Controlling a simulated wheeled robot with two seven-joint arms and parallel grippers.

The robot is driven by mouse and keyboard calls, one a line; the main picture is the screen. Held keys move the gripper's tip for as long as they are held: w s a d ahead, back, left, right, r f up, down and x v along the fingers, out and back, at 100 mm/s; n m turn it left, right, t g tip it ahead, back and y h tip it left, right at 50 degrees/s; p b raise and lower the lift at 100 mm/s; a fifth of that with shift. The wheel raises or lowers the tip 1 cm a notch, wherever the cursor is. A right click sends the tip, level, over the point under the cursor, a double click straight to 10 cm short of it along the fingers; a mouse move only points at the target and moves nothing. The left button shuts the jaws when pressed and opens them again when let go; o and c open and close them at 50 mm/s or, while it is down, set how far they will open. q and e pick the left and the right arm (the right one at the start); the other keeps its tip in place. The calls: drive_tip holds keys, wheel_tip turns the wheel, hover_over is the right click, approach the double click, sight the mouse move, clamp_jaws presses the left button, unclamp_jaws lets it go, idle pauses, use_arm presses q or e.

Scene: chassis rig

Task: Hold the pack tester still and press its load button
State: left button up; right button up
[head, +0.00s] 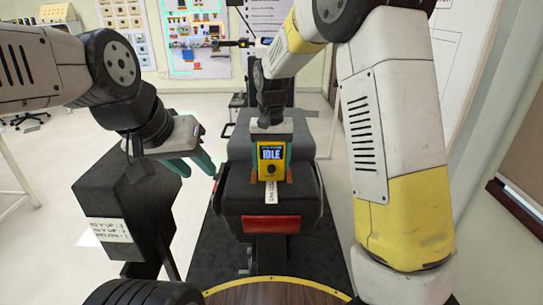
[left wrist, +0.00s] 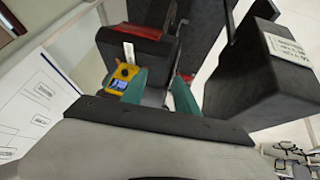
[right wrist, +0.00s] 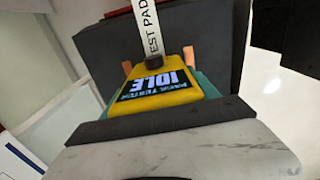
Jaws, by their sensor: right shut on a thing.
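The yellow pack tester (head: 262,177) stands on the dark grey chassis block (head: 237,187), its screen reading IDLE. A dark round button (head: 271,169) sits below the screen; it also shows in the right wrist view (right wrist: 153,62). My right gripper (head: 271,146) reaches in from behind and is shut on the tester, with teal fingers at its sides in the right wrist view. My left gripper (head: 193,166) is left of the tester, apart from it. Its teal fingers are spread with nothing between them in the left wrist view (left wrist: 160,92). The tester (left wrist: 130,70) shows beyond one finger there.
Orange posts (head: 254,175) flank the tester. A white strip labelled TEST PAD (head: 271,195) runs in front of it. A black box with a white label (head: 108,230) stands at the left, below my left gripper. A red panel (head: 271,224) is on the block's front.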

use_arm(q)
drive_tip(key=shift+c, duration=0.5)
clamp_jaws()
idle(1.3)
